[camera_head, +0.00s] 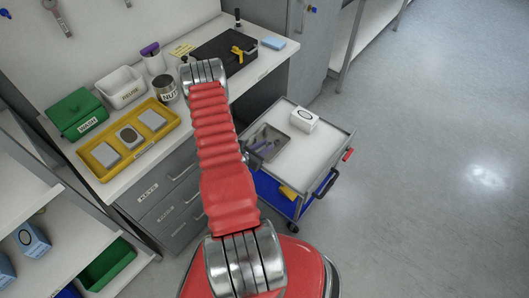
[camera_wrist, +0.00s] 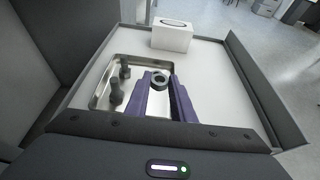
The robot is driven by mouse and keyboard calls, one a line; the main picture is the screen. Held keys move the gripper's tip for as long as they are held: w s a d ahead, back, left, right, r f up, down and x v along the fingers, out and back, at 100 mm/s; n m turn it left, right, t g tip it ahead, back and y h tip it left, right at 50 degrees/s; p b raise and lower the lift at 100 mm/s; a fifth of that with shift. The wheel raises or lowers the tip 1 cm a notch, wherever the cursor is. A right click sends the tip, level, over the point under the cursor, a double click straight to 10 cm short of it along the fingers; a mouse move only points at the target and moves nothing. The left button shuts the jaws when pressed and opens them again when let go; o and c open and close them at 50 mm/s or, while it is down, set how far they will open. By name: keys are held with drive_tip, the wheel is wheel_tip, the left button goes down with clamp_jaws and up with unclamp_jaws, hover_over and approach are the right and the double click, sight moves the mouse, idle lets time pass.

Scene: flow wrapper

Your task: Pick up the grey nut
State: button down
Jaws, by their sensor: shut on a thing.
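The grey nut (camera_wrist: 159,79) is a dark ring between the tips of my gripper's purple fingers in the wrist view. My gripper (camera_wrist: 160,84) is shut on the nut, over the shallow metal tray (camera_wrist: 97,98) on the cart top. How high the nut sits above the tray I cannot tell. The nut itself is too small to make out there.
Dark bolts (camera_wrist: 117,90) stand in the tray left of the fingers. A white box (camera_wrist: 173,36) stands behind the tray. The cart (camera_head: 312,160) has raised edges. The workbench (camera_head: 165,160) holds a yellow tray (camera_head: 105,177) and other containers. Open floor lies right.

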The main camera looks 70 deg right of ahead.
drive_tip(key=shift+r, duration=2)
drive_tip(key=shift+s, duration=0.15)
